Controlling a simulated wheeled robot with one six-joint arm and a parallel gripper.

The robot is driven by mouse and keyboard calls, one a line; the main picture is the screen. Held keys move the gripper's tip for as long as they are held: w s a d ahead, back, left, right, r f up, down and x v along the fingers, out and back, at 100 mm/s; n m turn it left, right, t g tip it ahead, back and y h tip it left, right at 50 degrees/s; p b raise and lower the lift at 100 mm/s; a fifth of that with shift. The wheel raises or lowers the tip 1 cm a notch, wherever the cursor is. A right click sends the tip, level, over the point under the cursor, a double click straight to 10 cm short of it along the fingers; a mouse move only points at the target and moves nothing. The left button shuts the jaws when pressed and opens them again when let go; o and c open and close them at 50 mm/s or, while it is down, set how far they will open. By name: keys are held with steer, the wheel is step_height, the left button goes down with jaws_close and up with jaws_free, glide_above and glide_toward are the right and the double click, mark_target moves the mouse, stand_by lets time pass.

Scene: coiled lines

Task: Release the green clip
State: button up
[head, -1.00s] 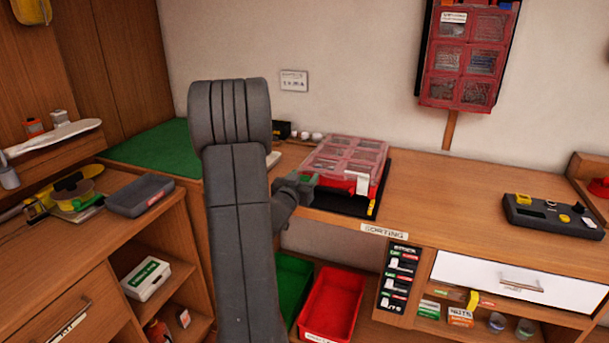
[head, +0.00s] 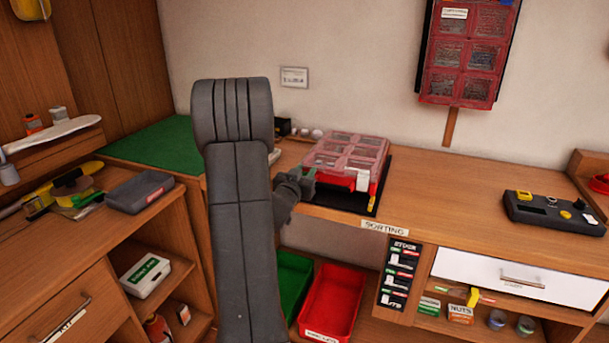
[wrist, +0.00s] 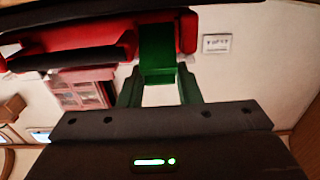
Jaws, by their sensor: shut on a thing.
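The red case (head: 350,178) with a clear, divided lid sits on a dark mat on the bench in the head view. Its red body (wrist: 60,36) spans the upper left of the wrist view. The green clip (wrist: 158,48) is a green block at the case's edge. My gripper (wrist: 160,80) is shut on the green clip, one finger on each side. In the head view my gripper (head: 308,184) is at the case's front left corner, and the clip is mostly hidden there. A yellow clip (head: 372,202) shows at the front right corner.
The bench (head: 460,185) is clear right of the case, up to a dark control box (head: 550,213). Green and red bins (head: 333,300) stand below. A wall cabinet (head: 468,52) hangs behind. A grey tray (head: 140,192) lies on the left counter.

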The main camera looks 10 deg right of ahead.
steer(key=shift+s+a+f+t+h+b, duration=0.15)
steer(key=shift+f+t+b, duration=0.1)
steer(key=shift+b, duration=0.85)
steer(key=shift+s+d+f+t+h+b, duration=0.15)
steer(key=shift+f+t+b, duration=0.1)
steer(key=shift+b, duration=0.85)
steer(key=shift+a+r+b, duration=0.1)
steer(key=shift+a+b, duration=0.05)
steer(key=shift+b, duration=0.7)
steer(key=shift+r, duration=0.1)
steer(key=o, duration=1)
steer(key=v, duration=1.3)
steer(key=shift+s+a+f+b, duration=0.2)
steer(key=shift+s+f+b, duration=0.1)
steer(key=shift+f+b, duration=0.1)
steer(key=shift+w, duration=0.1)
